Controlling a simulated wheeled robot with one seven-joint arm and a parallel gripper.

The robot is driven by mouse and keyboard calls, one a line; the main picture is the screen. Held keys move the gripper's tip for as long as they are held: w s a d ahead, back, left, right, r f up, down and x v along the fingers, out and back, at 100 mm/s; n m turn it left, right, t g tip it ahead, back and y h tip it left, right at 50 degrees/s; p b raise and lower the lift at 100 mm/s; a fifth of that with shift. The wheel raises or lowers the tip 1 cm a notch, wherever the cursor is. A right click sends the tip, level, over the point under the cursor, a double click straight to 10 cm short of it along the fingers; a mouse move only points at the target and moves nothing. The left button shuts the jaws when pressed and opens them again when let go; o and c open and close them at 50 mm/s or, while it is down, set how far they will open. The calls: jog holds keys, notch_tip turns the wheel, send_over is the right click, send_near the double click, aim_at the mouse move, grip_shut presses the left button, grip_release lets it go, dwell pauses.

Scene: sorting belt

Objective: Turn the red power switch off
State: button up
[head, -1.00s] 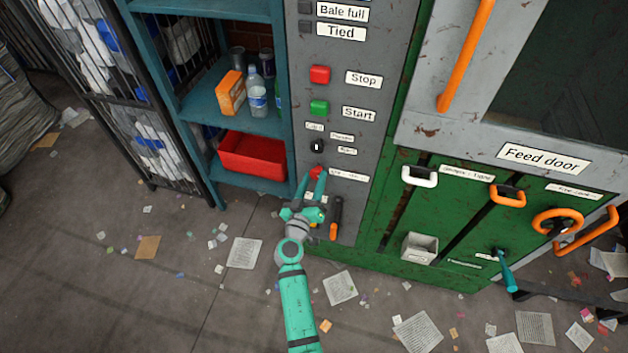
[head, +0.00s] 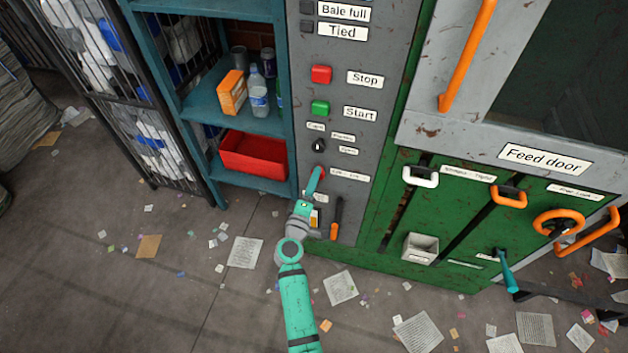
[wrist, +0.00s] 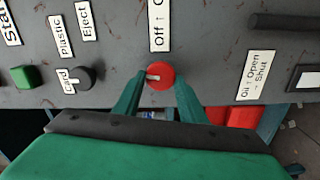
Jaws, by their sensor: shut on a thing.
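The red power switch (wrist: 161,75) is a round knob with a pale pointer mark, on the grey control panel below the Start button. In the wrist view its label (wrist: 159,24) reads "Off" and part of another word. My gripper (wrist: 159,83) is shut on the knob, with one teal finger on each side of it. In the head view my gripper (head: 314,181) covers most of the switch (head: 320,172). The pointer mark lies sideways in the wrist view, towards the left finger.
A black selector knob (wrist: 84,79) and the green Start button (head: 320,108) are close by, with the red Stop button (head: 321,74) above. An orange-and-black handle (head: 336,219) hangs just right of my gripper. Teal shelves (head: 190,104) stand to the left.

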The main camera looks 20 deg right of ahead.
jog(key=shift+f+n, duration=0.1)
jog(key=shift+n, duration=0.9)
jog(key=o, duration=1)
jog(key=v, duration=1.1)
jog(key=shift+w, duration=0.1)
